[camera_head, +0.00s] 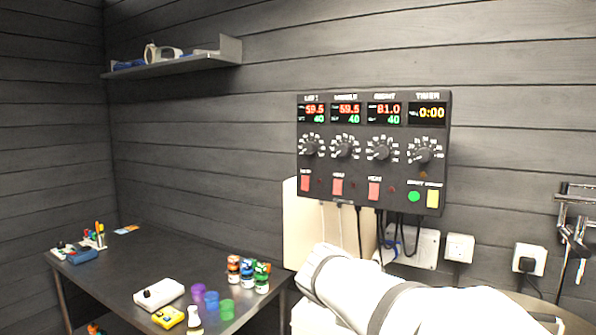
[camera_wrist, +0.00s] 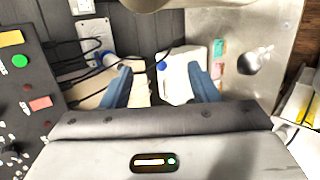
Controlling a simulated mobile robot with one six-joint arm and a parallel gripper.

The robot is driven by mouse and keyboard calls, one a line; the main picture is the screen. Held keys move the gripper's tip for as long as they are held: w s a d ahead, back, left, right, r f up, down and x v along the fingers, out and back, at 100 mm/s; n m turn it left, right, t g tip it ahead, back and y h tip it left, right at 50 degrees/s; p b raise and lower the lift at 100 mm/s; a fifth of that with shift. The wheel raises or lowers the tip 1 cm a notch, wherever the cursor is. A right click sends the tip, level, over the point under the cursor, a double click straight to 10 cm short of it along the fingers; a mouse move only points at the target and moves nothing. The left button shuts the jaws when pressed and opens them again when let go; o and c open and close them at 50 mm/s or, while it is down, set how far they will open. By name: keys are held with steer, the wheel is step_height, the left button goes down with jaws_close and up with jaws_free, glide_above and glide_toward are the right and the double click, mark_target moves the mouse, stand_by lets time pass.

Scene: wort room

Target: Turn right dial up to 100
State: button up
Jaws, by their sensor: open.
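The black control panel (camera_head: 330,176) hangs on the grey plank wall, with columns labelled left, middle, right and timer. The right dial (camera_head: 380,149) is the third black knob, under a display (camera_head: 384,112) reading 81.0 in red above 40 in green. Red switches sit below the first three dials. In the wrist view, part of the panel (camera_wrist: 22,85) shows tilted at the left edge, with its green button, yellow button and a red switch. My gripper (camera_wrist: 160,70) is open and empty, its blue fingers apart, away from the dials. The head view shows my white arm below the panel, not the fingers.
Black cables hang below the panel to wall sockets (camera_head: 459,247). A dark table (camera_head: 120,275) at left holds colored jars, cups and small boxes. A shelf (camera_head: 180,65) is high on the wall. Metal pipes (camera_head: 575,225) stand at far right. The wall above the panel is clear.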

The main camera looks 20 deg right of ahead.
steer(key=w+d+r+n+t+h+b, duration=0.2)
steer(key=w+d+r+n+t+h, duration=0.1)
steer(key=w+d+r+n+h, duration=0.7)
steer(key=n+t+y, duration=0.2)
steer(key=n+t, duration=0.5)
steer(key=n, duration=0.2)
glide_toward(380, 155)
steer(key=p+x, duration=0.2)
steer(key=x, duration=0.6)
steer(key=shift+w+d+r+p, duration=0.15)
steer(key=shift+w+d+p, duration=0.05)
steer(key=shift+d+p, duration=0.1)
steer(key=shift+c, duration=0.4)
steer(key=c, duration=0.9)
